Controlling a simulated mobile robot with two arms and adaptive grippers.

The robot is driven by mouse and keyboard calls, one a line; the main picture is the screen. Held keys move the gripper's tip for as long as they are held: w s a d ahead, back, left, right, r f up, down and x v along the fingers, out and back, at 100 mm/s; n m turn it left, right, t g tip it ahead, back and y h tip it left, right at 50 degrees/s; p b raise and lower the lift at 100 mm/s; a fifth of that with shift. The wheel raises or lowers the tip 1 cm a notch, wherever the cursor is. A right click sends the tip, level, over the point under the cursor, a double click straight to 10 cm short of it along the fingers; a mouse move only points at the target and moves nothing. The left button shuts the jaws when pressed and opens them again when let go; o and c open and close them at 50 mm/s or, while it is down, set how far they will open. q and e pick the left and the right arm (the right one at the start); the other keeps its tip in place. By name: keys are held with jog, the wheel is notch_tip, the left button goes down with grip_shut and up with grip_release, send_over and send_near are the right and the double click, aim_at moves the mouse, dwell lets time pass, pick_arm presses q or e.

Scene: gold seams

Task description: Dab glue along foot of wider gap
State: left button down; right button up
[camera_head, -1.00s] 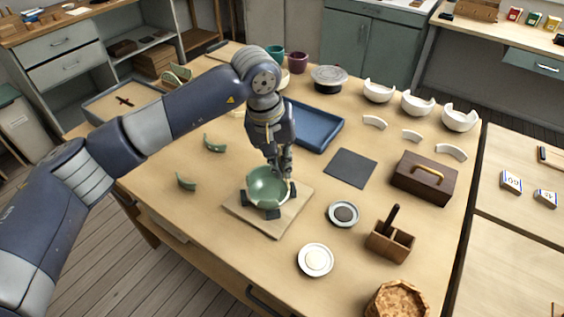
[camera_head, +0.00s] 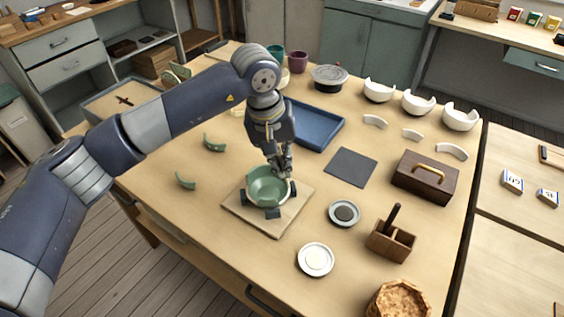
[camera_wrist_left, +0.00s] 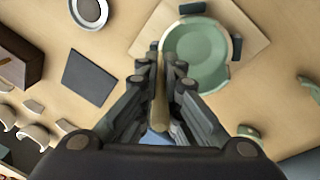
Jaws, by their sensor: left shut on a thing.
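The green bowl (camera_head: 268,190) sits among dark clamp blocks on a square wooden board (camera_head: 287,218); it also shows in the left wrist view (camera_wrist_left: 196,52). My left gripper (camera_head: 284,171) points down at the bowl's far right rim. In the left wrist view my left gripper (camera_wrist_left: 159,73) is shut on a thin tan stick (camera_wrist_left: 160,106), its tip close beside the bowl's edge. Whether it touches is unclear. The gap foot and any glue cannot be made out. Two loose green shards, one upper (camera_head: 214,144) and one lower (camera_head: 185,182), lie left of the board. My right gripper is out of view.
A blue tray (camera_head: 316,128) lies behind the gripper. A dark mat (camera_head: 351,167), a small dish with dark contents (camera_head: 344,213), a white dish (camera_head: 316,260), a wooden caddy (camera_head: 391,242) and a brown box (camera_head: 425,178) stand to the right. White broken bowls (camera_head: 418,103) stand farther back.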

pick_arm(q)
jog(key=shift+r, duration=0.15)
jog(key=shift+w, duration=0.1)
jog(key=shift+w+a+r+b, duration=0.1)
jog(key=shift+w+a+b, duration=0.1)
jog(key=shift+w, duration=0.3)
jog(key=shift+w+a+b, duration=0.1)
jog(key=shift+w+a, duration=0.05)
jog(key=shift+w, duration=0.35)
jog(key=shift+f+b, duration=0.3)
jog(key=shift+b, duration=0.3)
dwell(0.5)
jog(key=shift+r, duration=0.1)
dwell(0.5)
jog(key=shift+r, duration=0.1)
